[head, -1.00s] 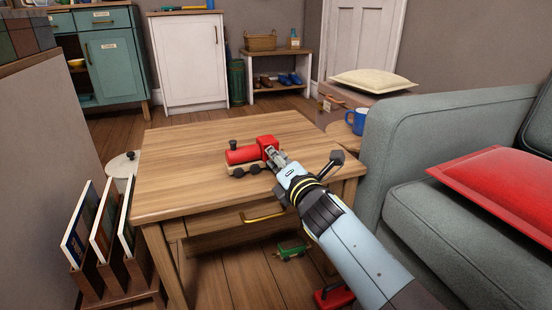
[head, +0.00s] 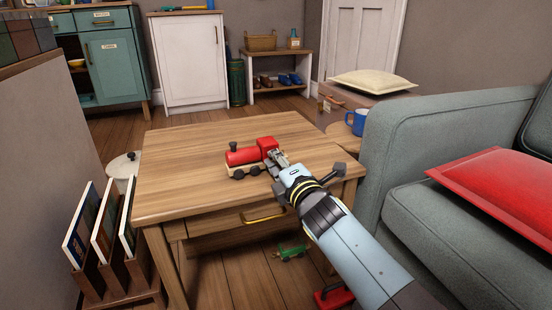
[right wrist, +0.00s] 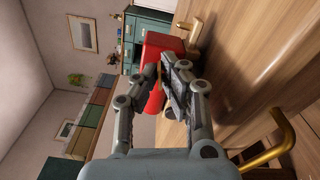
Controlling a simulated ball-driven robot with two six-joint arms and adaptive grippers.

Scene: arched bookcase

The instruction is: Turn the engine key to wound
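The red toy engine (head: 245,157) stands on the wooden table, with a dark funnel and dark wheels. My right gripper (head: 277,160) is at the cab end of the engine, on its right side. In the right wrist view the engine (right wrist: 157,48) is just beyond the fingertips. The fingers of the right gripper (right wrist: 166,76) are close together around a thin tan piece, which looks like the engine key (right wrist: 159,77). The fingers hide most of the key, so its turn angle cannot be read. My left gripper is not in view.
The table (head: 190,180) is otherwise clear on top; its drawer has a brass handle (head: 262,214). A grey sofa (head: 415,150) stands close on the right. A book rack (head: 115,280) stands at the left. A green toy (head: 291,252) lies on the floor under the table.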

